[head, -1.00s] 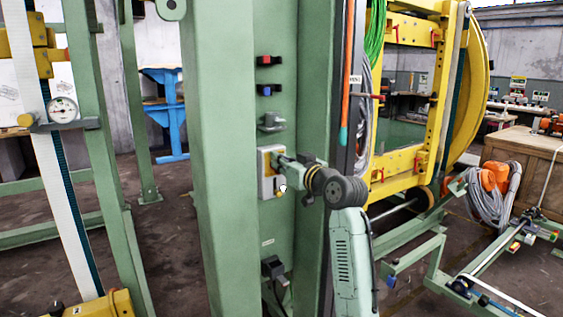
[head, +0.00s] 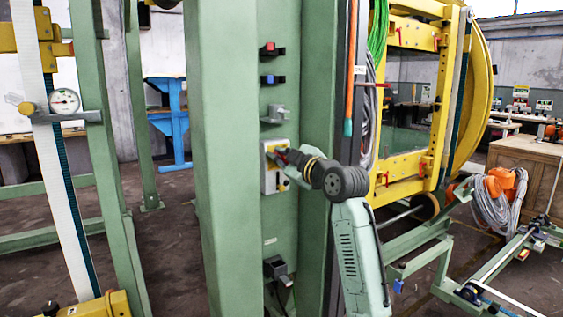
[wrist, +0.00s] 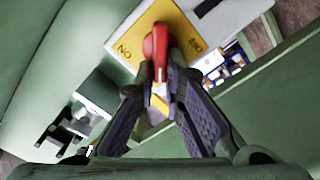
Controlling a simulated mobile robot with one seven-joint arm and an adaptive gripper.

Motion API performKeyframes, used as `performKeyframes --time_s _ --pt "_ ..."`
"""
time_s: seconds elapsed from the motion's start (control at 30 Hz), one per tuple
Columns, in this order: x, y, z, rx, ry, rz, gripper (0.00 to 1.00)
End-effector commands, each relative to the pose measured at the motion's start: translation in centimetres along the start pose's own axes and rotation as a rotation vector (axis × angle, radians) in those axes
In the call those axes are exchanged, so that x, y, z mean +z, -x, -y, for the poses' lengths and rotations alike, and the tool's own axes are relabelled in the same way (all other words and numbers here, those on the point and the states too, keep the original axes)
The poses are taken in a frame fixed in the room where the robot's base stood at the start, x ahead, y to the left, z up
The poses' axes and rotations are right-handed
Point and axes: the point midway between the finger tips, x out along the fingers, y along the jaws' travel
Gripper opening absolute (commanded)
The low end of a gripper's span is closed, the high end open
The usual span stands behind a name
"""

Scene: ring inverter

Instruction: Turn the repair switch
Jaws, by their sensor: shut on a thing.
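The repair switch is a red handle (wrist: 156,50) on a yellow plate (wrist: 136,38) with ON and OFF lettering, on a light grey box. In the head view, the switch box (head: 268,181) is fixed to the green column, and my gripper covers part of it. My gripper (wrist: 160,76) reaches the handle from the front, with its two fingers drawn together around the lower part of the handle. In the head view, my gripper (head: 281,156) is at the upper part of the box, and its fingertips are too small to make out.
Above the box on the green column (head: 222,220) are a grey fitting (head: 275,114), a blue button (head: 268,80) and a red button (head: 268,48). A dark socket (head: 274,267) sits below. An orange tube (head: 349,100) and cables run down to the right.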

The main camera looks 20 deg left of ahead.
Motion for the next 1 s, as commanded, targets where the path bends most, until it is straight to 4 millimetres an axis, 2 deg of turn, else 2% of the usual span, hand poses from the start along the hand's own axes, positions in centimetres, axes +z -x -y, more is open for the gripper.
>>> performKeyframes --time_s 0.6,1.0 --pt "0.51 0.0 1.04 0.001 0.547 0.003 0.0" --pt "0.65 0.02 1.16 0.002 0.732 0.004 0.0"
